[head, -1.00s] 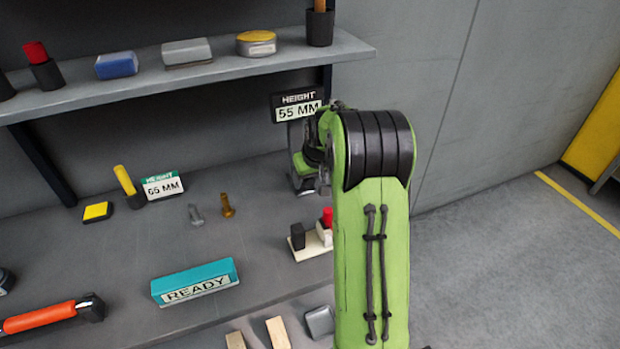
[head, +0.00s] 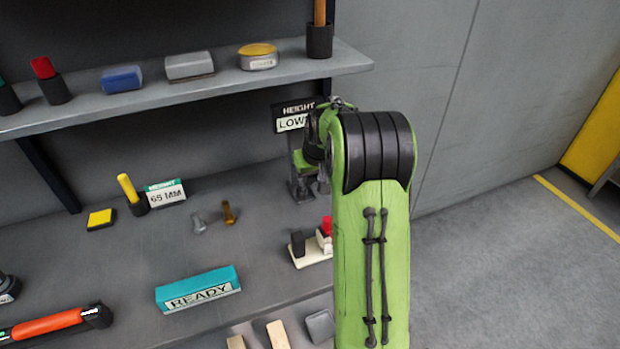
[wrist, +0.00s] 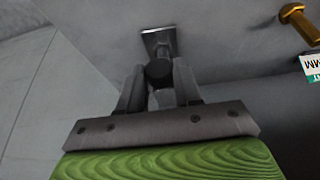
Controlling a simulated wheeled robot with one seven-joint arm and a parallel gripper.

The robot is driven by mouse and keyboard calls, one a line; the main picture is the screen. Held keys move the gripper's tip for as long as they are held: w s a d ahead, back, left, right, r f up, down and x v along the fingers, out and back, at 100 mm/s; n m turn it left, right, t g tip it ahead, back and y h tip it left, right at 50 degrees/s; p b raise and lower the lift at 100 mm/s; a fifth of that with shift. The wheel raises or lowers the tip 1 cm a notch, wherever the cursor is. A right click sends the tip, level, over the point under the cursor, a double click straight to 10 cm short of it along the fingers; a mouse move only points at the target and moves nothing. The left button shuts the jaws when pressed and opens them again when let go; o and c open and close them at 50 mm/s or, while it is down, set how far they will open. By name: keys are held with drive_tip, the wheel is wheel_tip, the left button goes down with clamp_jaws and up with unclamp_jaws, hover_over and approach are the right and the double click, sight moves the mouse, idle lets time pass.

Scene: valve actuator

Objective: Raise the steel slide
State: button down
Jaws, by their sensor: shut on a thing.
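My gripper (wrist: 160,80) is shut on a dark round part in the wrist view, which I take to be part of the steel slide. A pale steel plate (wrist: 158,38) shows just beyond the fingers. In the head view my green arm hides the gripper and most of the device; a grey metal part (head: 299,190) shows at the arm's left edge. The height display (head: 293,118) above it reads "LOW", its right end hidden by my arm. A card (head: 166,194) on the bench reads "HEIGHT 65 MM".
A teal READY block (head: 198,288) lies at the bench's front. A silver bolt (head: 199,223) and a brass bolt (head: 228,212) lie left of the device. A white block with dark and red pegs (head: 312,250) stands close by my arm. The shelf (head: 210,87) runs above.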

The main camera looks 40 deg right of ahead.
drive_tip(key=shift+r, duration=0.6)
drive_tip(key=shift+f, duration=0.15)
drive_tip(key=c, duration=0.8)
unclamp_jaws()
drive_tip(key=shift+o, duration=0.2)
drive_tip(key=p+v, duration=0.2)
drive_tip(key=v, duration=1.3)
drive_tip(key=shift+s+r+p, duration=0.25)
drive_tip(key=shift+r+p, duration=0.05)
drive_tip(key=shift+r, duration=0.05)
drive_tip(key=shift+a, duration=0.1)
